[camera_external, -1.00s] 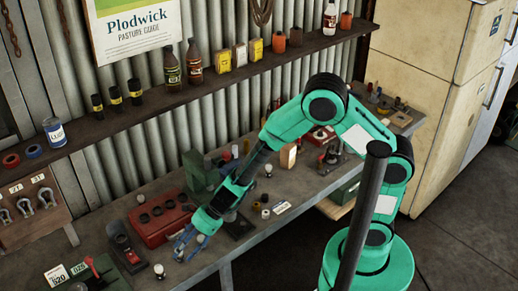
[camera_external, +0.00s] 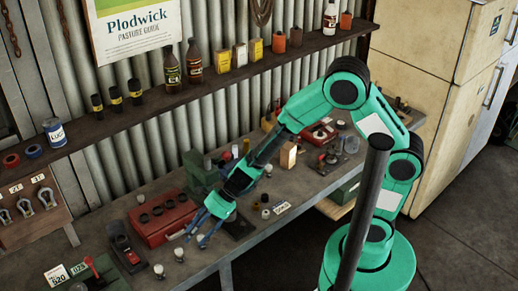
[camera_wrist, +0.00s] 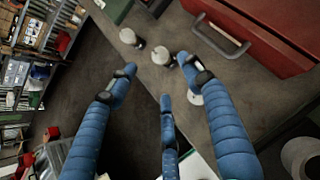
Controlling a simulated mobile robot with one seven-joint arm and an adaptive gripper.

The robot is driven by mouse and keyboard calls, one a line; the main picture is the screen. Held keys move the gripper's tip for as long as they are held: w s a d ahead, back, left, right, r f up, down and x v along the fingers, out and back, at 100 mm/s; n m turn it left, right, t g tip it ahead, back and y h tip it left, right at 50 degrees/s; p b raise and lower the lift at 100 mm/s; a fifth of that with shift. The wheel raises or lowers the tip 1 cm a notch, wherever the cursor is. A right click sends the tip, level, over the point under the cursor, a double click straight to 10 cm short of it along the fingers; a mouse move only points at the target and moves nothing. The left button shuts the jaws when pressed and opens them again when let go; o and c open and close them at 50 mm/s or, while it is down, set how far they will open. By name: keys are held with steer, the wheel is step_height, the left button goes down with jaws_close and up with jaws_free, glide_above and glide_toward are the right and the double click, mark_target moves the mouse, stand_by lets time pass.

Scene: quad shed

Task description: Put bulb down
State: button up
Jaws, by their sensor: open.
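My gripper (camera_external: 197,236) has blue fingers and hangs over the bench near its front edge, beside the red toolbox. In the wrist view its fingers (camera_wrist: 160,80) are spread and hold nothing. A small pale bulb (camera_external: 179,254) stands on the bench just left of and below the fingertips; it appears in the wrist view (camera_wrist: 161,56) beyond the fingers. Another bulb (camera_external: 159,270) stands farther left, also seen in the wrist view (camera_wrist: 128,37). A third pale object (camera_wrist: 194,98) is partly hidden behind the right finger; I cannot tell if it is a bulb.
The red toolbox (camera_external: 158,234) with dark round items on top stands behind the bulbs. A dark device (camera_external: 126,254) is to their left, and the green box (camera_external: 198,170) is behind my arm. The bench edge lies close in front.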

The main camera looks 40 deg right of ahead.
steer(key=shift+p+v, duration=0.35)
steer(key=shift+v, duration=1.7)
steer(key=s+d+r+n+h, duration=0.1)
steer(key=s+d+r+n, duration=0.2)
steer(key=d+r+n, duration=0.95)
steer(key=s+d+r+n+t+h, duration=0.1)
steer(key=s+d+r+n+h, duration=0.1)
steer(key=d, duration=0.7)
steer(key=s+d+r+n+t+h, duration=0.1)
steer(key=s+d+r+n+h, duration=0.2)
steer(key=d, duration=0.6)
steer(key=s+d+r+n+t+h, duration=0.1)
steer(key=s+d+r+n+h, duration=0.1)
steer(key=s+d+r, duration=0.3)
steer(key=d+r, duration=0.3)
steer(key=d, duration=0.2)
steer(key=shift+s+t+h, duration=0.15)
steer(key=shift+t+h, duration=0.25)
